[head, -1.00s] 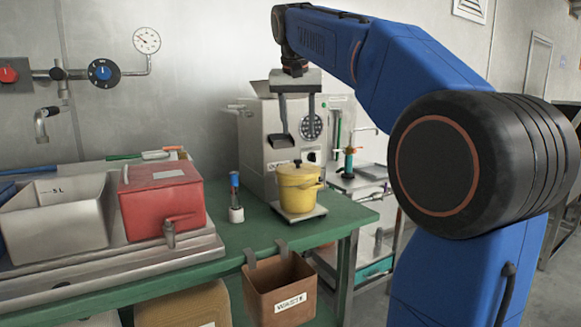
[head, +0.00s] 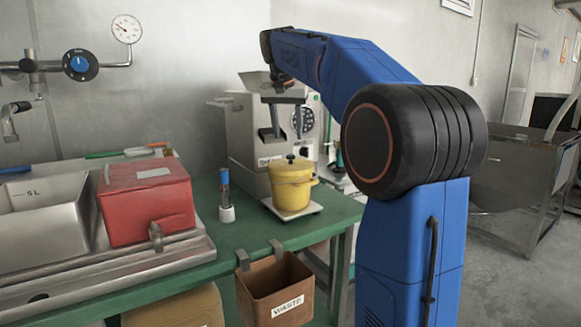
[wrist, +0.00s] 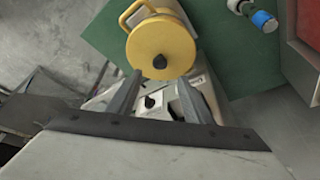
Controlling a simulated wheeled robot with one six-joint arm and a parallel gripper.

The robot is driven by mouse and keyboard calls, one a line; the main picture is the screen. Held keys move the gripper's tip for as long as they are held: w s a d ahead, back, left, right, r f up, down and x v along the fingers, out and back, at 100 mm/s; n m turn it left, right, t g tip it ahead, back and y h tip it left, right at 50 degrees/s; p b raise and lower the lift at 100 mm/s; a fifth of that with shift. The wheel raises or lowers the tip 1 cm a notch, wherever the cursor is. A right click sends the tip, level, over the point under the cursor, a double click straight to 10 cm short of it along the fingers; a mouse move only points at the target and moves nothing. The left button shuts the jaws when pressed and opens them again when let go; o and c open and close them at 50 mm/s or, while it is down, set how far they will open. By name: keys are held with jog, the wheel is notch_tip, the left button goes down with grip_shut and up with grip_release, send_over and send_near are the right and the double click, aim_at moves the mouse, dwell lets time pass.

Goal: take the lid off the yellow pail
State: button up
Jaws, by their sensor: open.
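The yellow pail (head: 291,190) stands upright on a small pale plate (head: 312,208) at the right end of the green table. Its yellow lid (head: 291,166) is on, with a dark round knob (head: 290,157) at the centre. In the wrist view the lid (wrist: 162,42) is seen from above, with the knob (wrist: 160,62) just beyond the fingertips, roughly midway between them. My gripper (head: 286,137) is open and empty, fingers pointing down, above the pail. The fingers also show in the wrist view (wrist: 160,86), apart from the knob.
A grey grinder (head: 245,125) stands close behind the pail and gripper. A blue-topped bottle (head: 226,200) and a red box (head: 148,205) are to the left. A brown waste bin (head: 275,292) hangs at the table's front edge. Green tabletop (head: 240,232) is bare before the pail.

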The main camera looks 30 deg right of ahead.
aim_at(290, 155)
jog(key=shift+s+x, duration=0.1)
jog(key=shift+x, duration=1.85)
jog(key=shift+s+x, duration=0.15)
jog(key=shift+x, duration=1.8)
jog(key=shift+a, duration=0.15)
grip_shut()
